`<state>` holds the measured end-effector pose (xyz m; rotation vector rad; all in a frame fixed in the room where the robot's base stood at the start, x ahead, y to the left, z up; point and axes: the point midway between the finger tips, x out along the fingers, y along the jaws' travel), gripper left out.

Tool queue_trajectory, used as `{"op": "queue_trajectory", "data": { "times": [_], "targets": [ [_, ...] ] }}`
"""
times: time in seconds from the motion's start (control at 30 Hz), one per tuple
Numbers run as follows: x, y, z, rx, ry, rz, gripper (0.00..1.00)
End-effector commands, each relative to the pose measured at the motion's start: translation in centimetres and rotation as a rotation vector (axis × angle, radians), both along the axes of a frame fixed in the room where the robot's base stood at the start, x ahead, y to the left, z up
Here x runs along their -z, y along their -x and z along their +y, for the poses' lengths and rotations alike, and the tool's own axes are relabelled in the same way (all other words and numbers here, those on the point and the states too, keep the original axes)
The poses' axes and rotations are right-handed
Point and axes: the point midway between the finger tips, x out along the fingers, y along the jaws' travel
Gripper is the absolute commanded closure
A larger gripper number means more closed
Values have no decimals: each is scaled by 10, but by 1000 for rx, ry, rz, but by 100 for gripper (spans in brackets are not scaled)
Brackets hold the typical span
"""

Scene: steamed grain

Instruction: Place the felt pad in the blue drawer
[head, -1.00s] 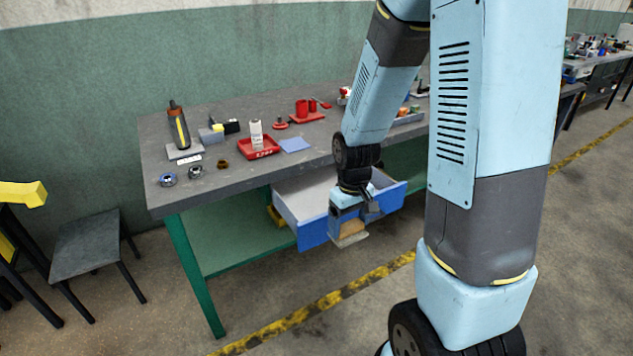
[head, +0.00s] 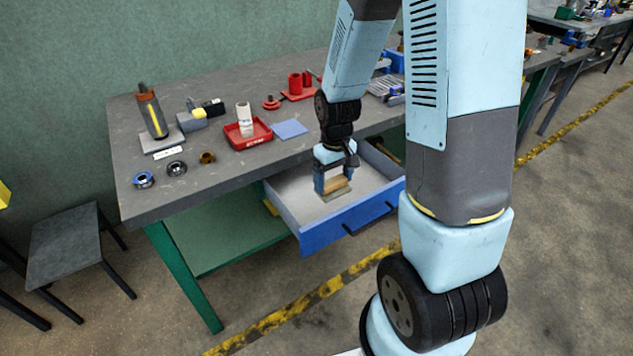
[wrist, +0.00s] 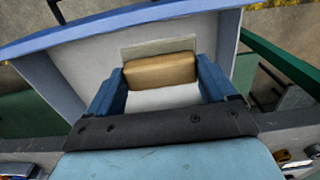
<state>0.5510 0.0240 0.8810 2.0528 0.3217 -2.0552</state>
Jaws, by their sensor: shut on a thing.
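The felt pad (head: 335,186) has a tan block on top and a flat grey-green plate below. In the wrist view the felt pad (wrist: 160,70) sits between my two blue fingers. My gripper (head: 333,183) is shut on the tan block and points down within the outline of the open drawer. The blue drawer (head: 352,218) is pulled out from under the bench, with a blue front and a pale floor. The wrist view shows the drawer's wall (wrist: 150,18) beyond the pad. I cannot tell whether the plate touches the drawer floor.
The grey workbench (head: 225,185) above the drawer holds a red tray (head: 247,143) with a white bottle, a blue sheet (head: 290,129), a dark bottle (head: 153,115) and small rings. A stool (head: 75,245) stands at left.

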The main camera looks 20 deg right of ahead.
Motion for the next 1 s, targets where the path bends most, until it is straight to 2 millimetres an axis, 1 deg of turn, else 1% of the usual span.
{"op": "queue_trajectory", "data": {
  "times": [0.03, 0.33, 0.63, 0.77, 1.0],
  "targets": [
    [5, -9, 2, -2, 0, 1, 40],
    [29, -63, 12, -6, 0, 1, 40],
    [68, -92, 17, -6, 0, 3, 40],
    [77, -101, 18, -6, 0, 1, 40],
    [85, -107, 20, -6, 0, 0, 40]
  ]
}}
